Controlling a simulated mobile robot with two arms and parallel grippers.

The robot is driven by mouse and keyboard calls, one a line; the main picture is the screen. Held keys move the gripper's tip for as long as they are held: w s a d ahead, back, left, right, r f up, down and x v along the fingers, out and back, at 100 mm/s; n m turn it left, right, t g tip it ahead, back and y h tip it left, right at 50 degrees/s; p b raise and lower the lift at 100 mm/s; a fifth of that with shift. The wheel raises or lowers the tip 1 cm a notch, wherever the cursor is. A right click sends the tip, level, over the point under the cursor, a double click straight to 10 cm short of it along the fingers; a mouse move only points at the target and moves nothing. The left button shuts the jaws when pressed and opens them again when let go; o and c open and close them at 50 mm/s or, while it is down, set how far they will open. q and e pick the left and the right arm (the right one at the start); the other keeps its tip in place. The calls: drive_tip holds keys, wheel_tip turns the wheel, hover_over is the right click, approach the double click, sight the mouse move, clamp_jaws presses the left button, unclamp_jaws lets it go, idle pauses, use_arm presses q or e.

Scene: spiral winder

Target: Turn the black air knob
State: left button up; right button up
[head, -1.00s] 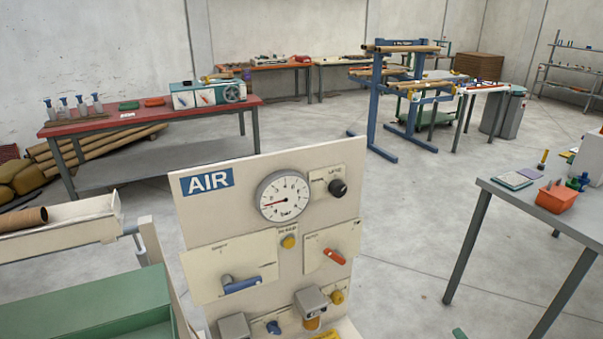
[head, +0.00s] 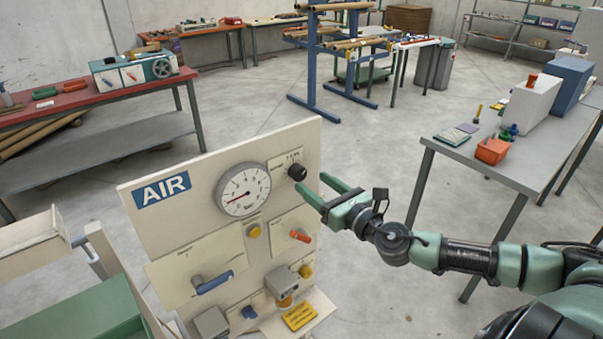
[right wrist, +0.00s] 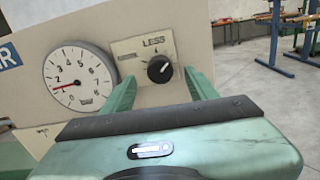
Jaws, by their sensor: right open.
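The black air knob (head: 297,172) is on the upper right of the cream AIR panel (head: 150,220). In the right wrist view the knob (right wrist: 160,69) has a white mark and the word LESS above it. A round pressure gauge (head: 243,190) is to its left, with its red needle near the low end. My right gripper (head: 316,188) is open, its green fingers pointing at the knob from the right. In the right wrist view the fingers (right wrist: 160,85) flank the knob with a gap on each side. My left gripper is not in view.
Below the knob, the panel carries a red-orange lever (head: 300,236), a blue-handled valve (head: 213,282) and yellow knobs. A grey table (head: 500,165) with an orange bin (head: 492,151) stands at the right. The floor between panel and table is open.

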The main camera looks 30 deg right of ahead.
sight(302, 174)
drive_tip(key=w, duration=0.1)
drive_tip(key=w+p, duration=0.1)
drive_tip(key=w, duration=0.1)
drive_tip(key=shift+w+a+r, duration=0.15)
drive_tip(key=shift+w+r, duration=0.05)
drive_tip(key=shift+w, duration=0.05)
drive_tip(key=shift+w+a+f+p, duration=0.15)
drive_tip(key=shift+w+p, duration=0.25)
drive_tip(key=shift+w, duration=0.55)
drive_tip(key=shift+f, duration=0.1)
clamp_jaws()
